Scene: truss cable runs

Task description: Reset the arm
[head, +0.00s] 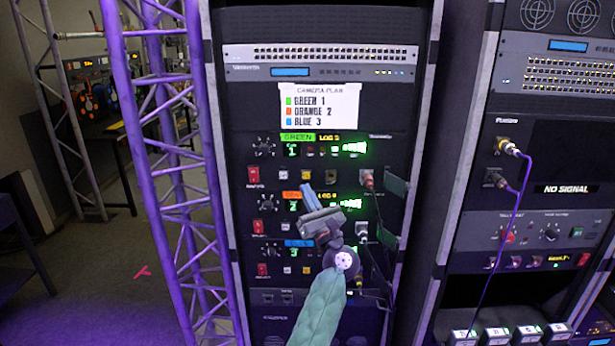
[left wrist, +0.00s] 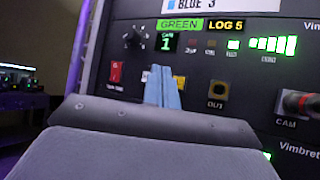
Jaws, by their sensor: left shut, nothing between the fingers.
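My left gripper (head: 308,197) is in front of the rack, before the middle unit marked orange. Its blue fingers are together with nothing between them. In the left wrist view the closed fingers (left wrist: 162,88) point at the green unit (left wrist: 190,60), which reads "GREEN", "LOG 5" and "1". I cannot tell whether the fingertips touch the panel, but they look apart from it. My left arm (head: 325,305) comes up from the bottom and hides part of the lower blue unit (head: 290,244). My right gripper is not in view.
A camera plan card (head: 320,107) hangs above the units. Cables plug in at the right of each unit, near dark flaps (head: 397,188). A purple truss (head: 165,130) stands left. A second rack (head: 540,190) stands right, with a purple cable. Open floor (head: 120,270) lies at left.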

